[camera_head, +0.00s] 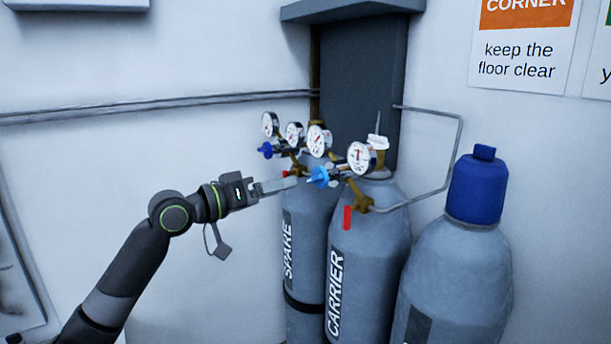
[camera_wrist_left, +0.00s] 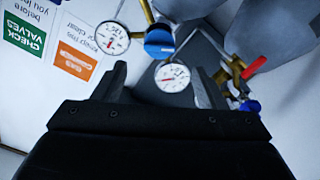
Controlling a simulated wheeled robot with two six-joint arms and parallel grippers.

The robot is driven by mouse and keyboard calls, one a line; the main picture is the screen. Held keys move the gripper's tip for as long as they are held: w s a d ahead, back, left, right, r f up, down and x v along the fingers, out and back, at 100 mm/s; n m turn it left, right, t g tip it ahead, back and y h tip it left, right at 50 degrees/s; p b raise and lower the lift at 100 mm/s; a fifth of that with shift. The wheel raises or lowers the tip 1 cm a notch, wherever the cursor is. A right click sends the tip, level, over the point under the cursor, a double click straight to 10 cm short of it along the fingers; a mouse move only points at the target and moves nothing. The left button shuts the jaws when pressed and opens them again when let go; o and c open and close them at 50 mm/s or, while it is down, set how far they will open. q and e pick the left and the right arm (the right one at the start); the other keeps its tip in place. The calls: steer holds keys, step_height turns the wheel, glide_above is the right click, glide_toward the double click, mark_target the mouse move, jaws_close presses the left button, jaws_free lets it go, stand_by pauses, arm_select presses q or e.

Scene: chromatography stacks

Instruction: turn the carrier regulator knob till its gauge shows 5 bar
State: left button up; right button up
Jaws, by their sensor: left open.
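The carrier regulator sits on the grey cylinder marked CARRIER (camera_head: 368,235). Its light blue knob (camera_head: 319,177) faces my left gripper (camera_head: 284,185). It has two round white gauges, one on the right (camera_head: 360,158) and one on the left (camera_head: 318,141); their numbers are too small to read surely. My left gripper is open and empty, its fingertips just left of the knob, apparently apart from it. In the left wrist view the blue knob (camera_wrist_left: 159,42) shows beyond the fingertips, with one gauge (camera_wrist_left: 112,40) beside it and another (camera_wrist_left: 172,77) between the fingers. My right gripper is out of view.
The SPARE cylinder (camera_head: 303,215) stands close on the left, with a dark blue knob (camera_head: 266,151) and its own gauges. A red lever (camera_head: 347,217) hangs below the carrier regulator. A blue-capped cylinder (camera_head: 460,270) stands at right. A bent grey pipe (camera_head: 461,150) runs to the wall.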

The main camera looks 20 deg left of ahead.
mark_target(312, 180)
arm_select(q)
steer(key=p+x, duration=0.2)
steer(key=x, duration=0.5)
steer(key=shift+w+d, duration=0.15)
steer(key=c, duration=1)
steer(key=m+b, duration=0.2)
steer(key=shift+f+b, duration=0.25)
steer(key=shift+b, duration=0.1)
steer(key=shift+m+b, duration=0.95)
steer(key=shift+m, duration=0.05)
steer(key=shift+r+m+b, duration=0.15)
steer(key=shift+m+b, duration=0.45)
steer(key=shift+m, duration=0.3)
